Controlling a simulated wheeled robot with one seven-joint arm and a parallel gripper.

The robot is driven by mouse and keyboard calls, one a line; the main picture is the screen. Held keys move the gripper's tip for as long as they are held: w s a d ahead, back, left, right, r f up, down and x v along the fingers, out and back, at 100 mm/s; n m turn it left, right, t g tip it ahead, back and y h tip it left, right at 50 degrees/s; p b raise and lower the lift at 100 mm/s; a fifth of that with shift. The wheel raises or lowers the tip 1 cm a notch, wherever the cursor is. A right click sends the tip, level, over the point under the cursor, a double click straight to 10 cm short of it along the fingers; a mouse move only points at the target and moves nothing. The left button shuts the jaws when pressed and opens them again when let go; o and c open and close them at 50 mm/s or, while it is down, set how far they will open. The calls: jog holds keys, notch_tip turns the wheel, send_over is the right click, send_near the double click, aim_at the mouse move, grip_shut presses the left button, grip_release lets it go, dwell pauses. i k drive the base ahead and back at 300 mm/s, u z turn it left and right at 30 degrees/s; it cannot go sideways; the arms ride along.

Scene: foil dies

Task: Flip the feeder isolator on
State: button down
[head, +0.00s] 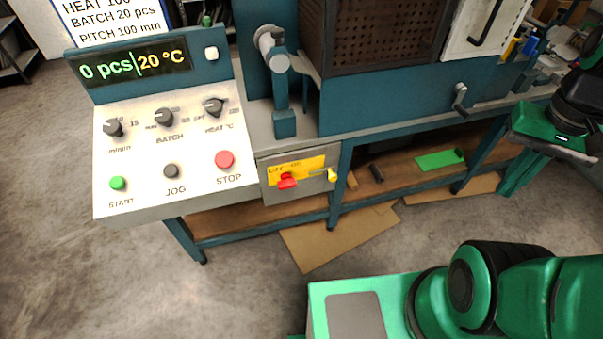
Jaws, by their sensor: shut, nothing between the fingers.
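The feeder isolator, a red handle (287,181), sits on a yellow plate (312,163) marked OFF and ON. The plate is on a grey box under the bench, right of the control panel. The handle lies toward the lower left of the plate, below the OFF word; its exact angle is too small to tell. My gripper (507,188) hangs at the right of the head view, well away from the isolator, its fingers pointing down and left. It is shut and empty.
The control panel (150,185) with knobs and buttons stands left of the isolator; its display (135,64) reads 0 pcs and 20 °C. A yellow knob (332,175) is at the box's right end. A crank handle (460,97) juts from the machine between isolator and gripper.

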aim_at(288, 182)
jog(key=k, duration=0.9)
jog(key=u, duration=0.4)
jog(key=i, duration=1)
